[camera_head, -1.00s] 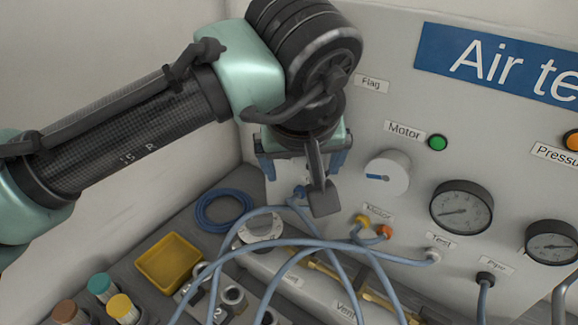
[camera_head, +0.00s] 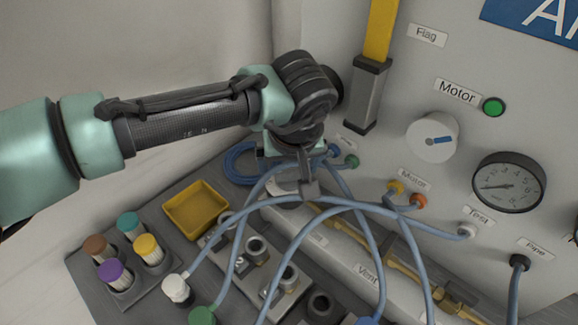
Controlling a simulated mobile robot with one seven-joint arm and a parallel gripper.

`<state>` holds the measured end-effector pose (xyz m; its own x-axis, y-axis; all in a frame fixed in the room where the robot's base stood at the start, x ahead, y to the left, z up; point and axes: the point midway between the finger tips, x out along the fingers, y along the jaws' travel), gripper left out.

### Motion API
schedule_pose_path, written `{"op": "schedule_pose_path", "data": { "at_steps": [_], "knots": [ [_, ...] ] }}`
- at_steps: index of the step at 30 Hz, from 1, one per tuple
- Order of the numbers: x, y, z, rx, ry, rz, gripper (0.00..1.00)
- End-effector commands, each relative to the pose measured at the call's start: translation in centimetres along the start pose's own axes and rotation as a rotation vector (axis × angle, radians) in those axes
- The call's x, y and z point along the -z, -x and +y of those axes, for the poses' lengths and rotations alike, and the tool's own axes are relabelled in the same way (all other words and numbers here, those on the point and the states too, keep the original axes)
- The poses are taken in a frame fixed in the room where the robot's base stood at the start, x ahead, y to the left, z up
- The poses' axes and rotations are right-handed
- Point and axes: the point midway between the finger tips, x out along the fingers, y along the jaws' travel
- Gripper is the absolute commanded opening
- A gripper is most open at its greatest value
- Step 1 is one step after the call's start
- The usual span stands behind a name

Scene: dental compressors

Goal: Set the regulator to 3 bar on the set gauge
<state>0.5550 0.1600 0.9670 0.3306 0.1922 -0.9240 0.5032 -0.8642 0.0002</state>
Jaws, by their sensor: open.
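A pale round dial (camera_head: 283,187) sits low at the back of the bench, mostly hidden by my arm and the hoses; I cannot tell if it is the regulator.
A white knob (camera_head: 433,137) with a blue mark and a green Motor button (camera_head: 493,107) are on the panel. Blue hoses (camera_head: 340,205) arch over the bench around my gripper. A yellow tray (camera_head: 196,209) and capped vials (camera_head: 148,250) stand at left. A yellow flag bar (camera_head: 381,30) hangs behind.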

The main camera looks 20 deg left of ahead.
Motion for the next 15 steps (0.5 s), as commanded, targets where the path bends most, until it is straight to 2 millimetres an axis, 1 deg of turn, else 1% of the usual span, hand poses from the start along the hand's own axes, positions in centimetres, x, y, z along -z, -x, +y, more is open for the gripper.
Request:
{"op": "schedule_pose_path", "data": {
  "at_steps": [3, 10, 11, 15],
  "knots": [
    [0.0, -0.48, 0.0, 0.0, -0.001, 0.0, 0.95],
    [0.0, -0.5, 0.01, 0.0, -0.001, 0.001, 0.95],
    [0.0, -0.5, 0.01, 0.0, -0.001, 0.001, 0.91],
    [0.0, -0.48, 0.01, 0.0, -0.001, 0.0, 0.66]
  ]
}}
